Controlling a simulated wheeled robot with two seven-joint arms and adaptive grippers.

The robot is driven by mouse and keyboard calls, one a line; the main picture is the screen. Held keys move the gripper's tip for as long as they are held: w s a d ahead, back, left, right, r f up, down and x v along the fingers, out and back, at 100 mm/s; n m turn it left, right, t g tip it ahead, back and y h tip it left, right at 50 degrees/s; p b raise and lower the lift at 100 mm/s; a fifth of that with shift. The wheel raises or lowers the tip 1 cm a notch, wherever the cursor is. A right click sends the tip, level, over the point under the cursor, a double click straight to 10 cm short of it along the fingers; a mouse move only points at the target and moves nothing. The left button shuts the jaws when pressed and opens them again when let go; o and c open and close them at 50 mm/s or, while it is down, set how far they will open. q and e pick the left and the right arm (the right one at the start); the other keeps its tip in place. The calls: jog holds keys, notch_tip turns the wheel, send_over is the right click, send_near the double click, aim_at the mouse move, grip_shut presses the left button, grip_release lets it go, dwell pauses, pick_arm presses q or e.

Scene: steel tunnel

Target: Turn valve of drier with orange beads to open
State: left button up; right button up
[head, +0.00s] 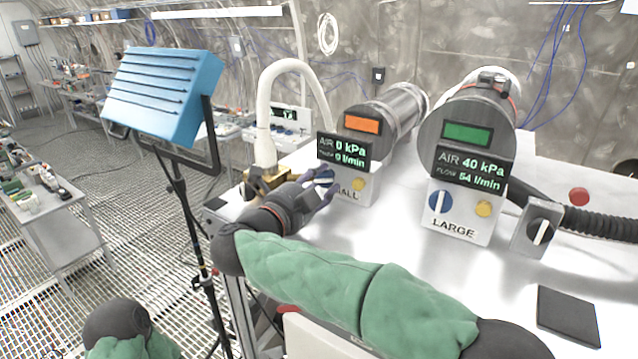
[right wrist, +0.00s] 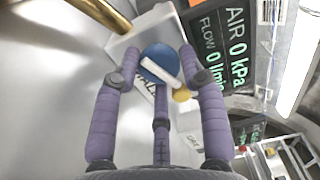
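The drier with orange beads (head: 385,112) is the left metal cylinder, with an orange window. Its display (head: 344,152) reads 0 kPa and 0 l/min. Its valve, a blue round knob with a white handle (right wrist: 158,64), sits on the white box below the display. In the right wrist view the handle lies diagonally. My right gripper (head: 322,184) is at this valve, partly covering it in the head view. My left gripper is out of view.
The other drier (head: 466,122) has a green window, reads 40 kPa and 54 l/min, and has its own blue valve (head: 440,201). A yellow button (head: 358,184) is right of the small drier's valve. A white curved hose (head: 263,120) stands at left. A blue lamp (head: 165,92) stands beyond the bench.

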jog(key=shift+o, duration=0.8)
jog(key=shift+d, duration=0.15)
jog(key=shift+s+a, duration=0.1)
jog(key=shift+a, duration=0.1)
jog(key=shift+s+a, duration=0.2)
jog(key=shift+s, duration=0.05)
jog(key=v, duration=1.1)
jog(key=shift+s, duration=0.15)
jog(key=shift+d, duration=0.1)
